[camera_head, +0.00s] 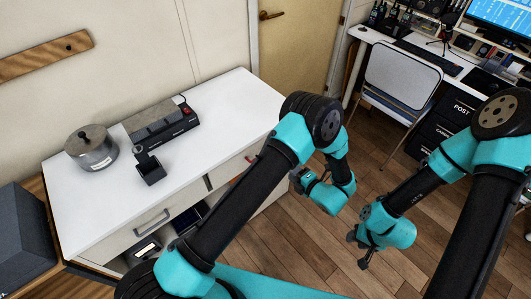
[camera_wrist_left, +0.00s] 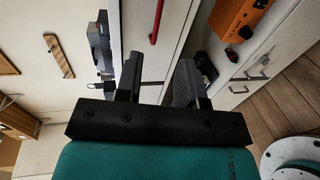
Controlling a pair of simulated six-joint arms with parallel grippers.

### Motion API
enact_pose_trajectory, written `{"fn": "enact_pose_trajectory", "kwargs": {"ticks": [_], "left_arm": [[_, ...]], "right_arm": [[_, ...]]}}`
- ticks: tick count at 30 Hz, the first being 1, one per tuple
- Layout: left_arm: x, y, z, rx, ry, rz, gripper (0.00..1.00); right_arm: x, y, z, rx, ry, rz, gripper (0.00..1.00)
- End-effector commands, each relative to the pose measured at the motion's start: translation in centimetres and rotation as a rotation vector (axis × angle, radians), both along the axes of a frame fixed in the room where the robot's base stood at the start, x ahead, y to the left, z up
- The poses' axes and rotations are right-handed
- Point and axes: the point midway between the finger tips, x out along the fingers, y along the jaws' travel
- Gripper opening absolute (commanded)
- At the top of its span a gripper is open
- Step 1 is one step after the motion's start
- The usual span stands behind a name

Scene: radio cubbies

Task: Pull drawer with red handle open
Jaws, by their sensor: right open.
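The red handle (camera_wrist_left: 156,22) shows in the left wrist view as a thin bar on a white drawer front, ahead of the fingers. In the head view a small part of the red handle (camera_head: 250,158) shows on the right half of the white cabinet front, partly hidden by my left arm. My left gripper (camera_wrist_left: 158,78) is open and empty, its fingers apart and the handle beyond them, not touching. In the head view my left gripper (camera_head: 297,178) is in front of the cabinet's right side. My right gripper (camera_head: 358,250) is open and empty, low over the floor.
A drawer with a grey handle (camera_head: 152,222) is on the cabinet's left. A metal pot (camera_head: 91,150), a grey device (camera_head: 162,123) and a small black holder (camera_head: 150,170) stand on top. An orange box (camera_wrist_left: 243,22) sits in a cubby. A chair (camera_head: 402,75) stands at the back right.

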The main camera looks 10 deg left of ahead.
Motion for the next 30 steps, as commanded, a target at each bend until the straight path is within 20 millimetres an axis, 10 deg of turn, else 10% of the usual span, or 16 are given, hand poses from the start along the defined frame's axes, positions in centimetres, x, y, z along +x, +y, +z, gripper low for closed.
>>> {"fn": "enact_pose_trajectory", "kwargs": {"ticks": [30], "left_arm": [[8.8, 12.3, -3.2, -0.001, 0.0, 0.001, 0.35]], "right_arm": [[0.0, 0.0, 0.0, 0.0, 0.0, 0.0, 0.43]]}}
